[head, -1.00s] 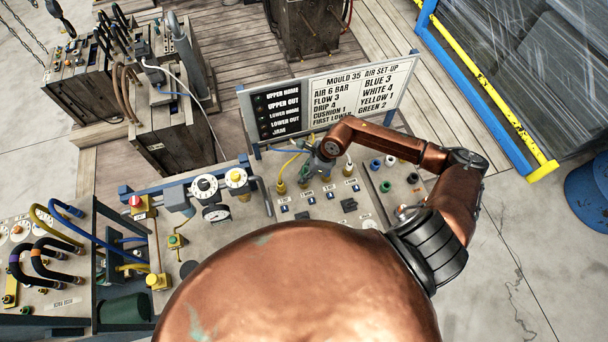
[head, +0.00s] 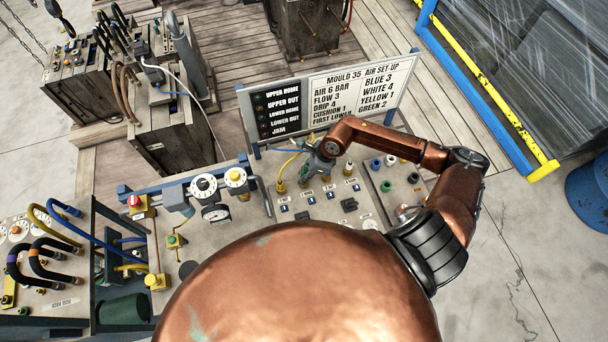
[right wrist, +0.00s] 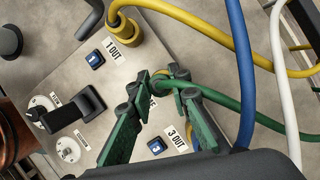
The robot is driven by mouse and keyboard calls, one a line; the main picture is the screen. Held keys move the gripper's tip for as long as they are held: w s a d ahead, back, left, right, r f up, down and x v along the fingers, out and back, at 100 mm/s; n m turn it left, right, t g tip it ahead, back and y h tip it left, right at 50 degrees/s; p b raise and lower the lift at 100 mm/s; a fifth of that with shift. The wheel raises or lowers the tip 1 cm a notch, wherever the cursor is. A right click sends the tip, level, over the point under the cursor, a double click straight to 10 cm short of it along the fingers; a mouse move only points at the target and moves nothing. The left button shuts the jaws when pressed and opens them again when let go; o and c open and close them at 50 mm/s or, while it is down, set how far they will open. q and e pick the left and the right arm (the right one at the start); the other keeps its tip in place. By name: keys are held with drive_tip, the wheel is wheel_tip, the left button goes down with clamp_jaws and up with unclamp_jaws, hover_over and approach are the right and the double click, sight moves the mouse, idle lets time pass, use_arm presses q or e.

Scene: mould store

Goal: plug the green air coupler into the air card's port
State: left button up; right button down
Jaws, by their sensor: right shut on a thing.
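My right gripper (head: 318,166) is over the air card (head: 325,208) in the head view. In the right wrist view its two fingers (right wrist: 165,88) close together around the end of the green hose (right wrist: 240,104). The green air coupler is held there, mostly hidden by the fingertips. The fingertips are close over the card (right wrist: 75,85), between the labels "1 OUT" and "3 OUT". The port beneath them is hidden, so I cannot tell whether the coupler is in it. My left gripper is not in view.
A yellow coupler (right wrist: 122,28) sits at the "1 OUT" port. Blue (right wrist: 241,70) and white (right wrist: 277,70) hoses run close beside the gripper. A sign (head: 335,95) behind the card reads "BLUE 3, WHITE 4, YELLOW 1, GREEN 2". A black handle (right wrist: 75,105) stands up from the card.

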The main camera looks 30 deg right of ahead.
drive_tip(key=shift+f+b, duration=0.35)
drive_tip(key=shift+f, duration=0.05)
idle(0.4)
drive_tip(key=c, duration=1.7)
unclamp_jaws()
drive_tip(key=shift+o, duration=0.4)
drive_tip(key=o, duration=0.3)
drive_tip(key=shift+r, duration=0.1)
drive_tip(key=shift+r+p, duration=1.95)
drive_tip(key=shift+r, duration=1.75)
